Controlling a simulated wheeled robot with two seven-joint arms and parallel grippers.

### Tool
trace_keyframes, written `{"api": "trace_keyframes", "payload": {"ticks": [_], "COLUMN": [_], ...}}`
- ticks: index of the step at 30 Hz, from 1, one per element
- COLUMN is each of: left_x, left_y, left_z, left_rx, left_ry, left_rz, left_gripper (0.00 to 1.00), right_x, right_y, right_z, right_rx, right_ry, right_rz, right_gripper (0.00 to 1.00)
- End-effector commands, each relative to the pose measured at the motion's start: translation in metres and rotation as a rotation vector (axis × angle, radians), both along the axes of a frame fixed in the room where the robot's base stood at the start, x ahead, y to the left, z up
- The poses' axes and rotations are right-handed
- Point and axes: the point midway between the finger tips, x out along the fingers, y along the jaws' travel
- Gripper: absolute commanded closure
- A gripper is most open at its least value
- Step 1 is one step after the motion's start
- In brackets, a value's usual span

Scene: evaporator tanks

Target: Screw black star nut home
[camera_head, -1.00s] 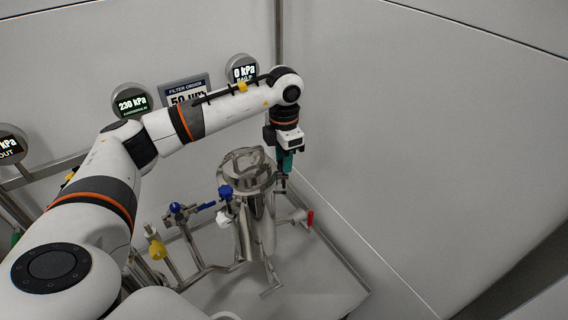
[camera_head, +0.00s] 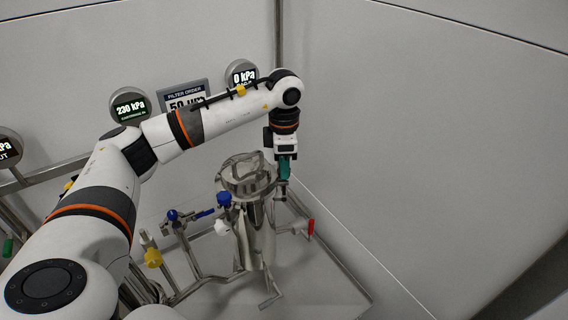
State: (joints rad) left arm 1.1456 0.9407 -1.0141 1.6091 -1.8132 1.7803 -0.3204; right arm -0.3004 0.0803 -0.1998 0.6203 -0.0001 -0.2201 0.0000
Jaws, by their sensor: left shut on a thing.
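A shiny steel filter vessel (camera_head: 258,232) with a round lid (camera_head: 247,176) stands in the middle of the view. My left gripper (camera_head: 284,182) points down at the right side of the lid rim. Its teal fingers are shut on a small dark thing at the rim, which fits the black star nut. The fingers hide most of it, so its shape and its seating on the thread cannot be told. My right gripper is not in view.
A blue star nut (camera_head: 224,199) and a white knob (camera_head: 222,227) sit on the vessel's left side. A red handle (camera_head: 311,227) is at lower right. A yellow valve handle (camera_head: 153,258) and pipes stand left. Gauges (camera_head: 130,105) line the back wall; the right is bare wall.

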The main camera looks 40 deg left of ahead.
Motion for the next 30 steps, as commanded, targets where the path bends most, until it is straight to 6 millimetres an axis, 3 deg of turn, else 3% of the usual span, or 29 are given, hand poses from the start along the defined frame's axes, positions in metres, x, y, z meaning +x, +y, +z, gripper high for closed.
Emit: {"api": "trace_keyframes", "payload": {"ticks": [4, 5, 6, 17, 23, 30], "left_x": [0.001, 0.001, 0.001, 0.001, 0.002, 0.001], "left_y": [0.001, 0.001, 0.001, 0.000, 0.000, 0.000], "left_z": [0.002, 0.002, 0.002, 0.005, 0.037, 0.090], "left_rx": [0.000, 0.000, 0.000, -0.001, -0.002, 0.000], "left_ry": [-0.005, -0.005, -0.005, -0.003, -0.008, -0.008], "left_rz": [0.003, 0.003, 0.003, 0.003, 0.003, 0.004], "left_gripper": [0.93, 0.67, 0.61, 0.61, 0.61, 0.61], "right_x": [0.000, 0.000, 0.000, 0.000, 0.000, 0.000], "right_y": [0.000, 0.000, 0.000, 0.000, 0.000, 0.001], "right_z": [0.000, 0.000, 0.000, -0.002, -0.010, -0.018], "right_rx": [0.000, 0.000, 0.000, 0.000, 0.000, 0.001], "right_ry": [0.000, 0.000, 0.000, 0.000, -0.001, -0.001], "right_rz": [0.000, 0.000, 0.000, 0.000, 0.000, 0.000], "right_gripper": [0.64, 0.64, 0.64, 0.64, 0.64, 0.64]}}
